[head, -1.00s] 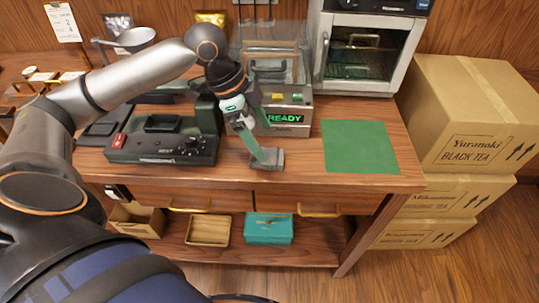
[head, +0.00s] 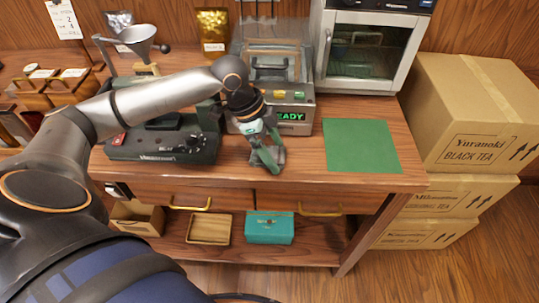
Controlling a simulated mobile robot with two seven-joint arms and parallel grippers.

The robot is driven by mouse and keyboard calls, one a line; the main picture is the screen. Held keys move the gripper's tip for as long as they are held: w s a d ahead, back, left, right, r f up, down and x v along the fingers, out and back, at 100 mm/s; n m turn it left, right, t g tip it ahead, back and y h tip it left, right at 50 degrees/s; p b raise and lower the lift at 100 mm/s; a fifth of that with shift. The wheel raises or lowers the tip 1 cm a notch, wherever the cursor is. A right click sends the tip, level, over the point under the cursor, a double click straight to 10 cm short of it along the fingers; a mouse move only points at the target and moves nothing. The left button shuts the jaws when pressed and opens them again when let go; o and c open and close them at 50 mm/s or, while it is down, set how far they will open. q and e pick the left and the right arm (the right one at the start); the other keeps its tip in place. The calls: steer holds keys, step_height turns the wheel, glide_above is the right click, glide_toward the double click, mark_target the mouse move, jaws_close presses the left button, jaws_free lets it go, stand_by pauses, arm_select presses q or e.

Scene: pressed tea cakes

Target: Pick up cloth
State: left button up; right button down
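My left gripper (head: 266,160) points down at the front of the wooden table (head: 310,170), in front of the machine with the green READY display. Its greenish fingers are close together near the tabletop. A small grey patch that looks like the cloth is at the fingertips, mostly hidden by them. I cannot tell whether the fingers grip it. A flat green sheet (head: 361,146) lies on the table to the right, apart from the gripper. My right gripper is not in view.
A dark scale-like device (head: 160,146) stands left of the gripper. The READY machine (head: 298,118) is just behind it. An oven (head: 365,50) stands at the back right. Stacked cartons (head: 475,115) stand beside the table. Two drawers are below the front edge.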

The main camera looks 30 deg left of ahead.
arm_select(q)
steer(key=c, duration=1.1)
steer(key=shift+r, duration=0.1)
steer(key=shift+r, duration=0.65)
steer(key=s+r, duration=0.4)
steer(key=s+d+r, duration=0.1)
steer(key=s+r, duration=0.2)
steer(key=s, duration=0.2)
steer(key=s+r, duration=0.4)
steer(key=s, duration=0.1)
steer(key=shift+d+r, duration=0.25)
steer(key=shift+r, duration=0.05)
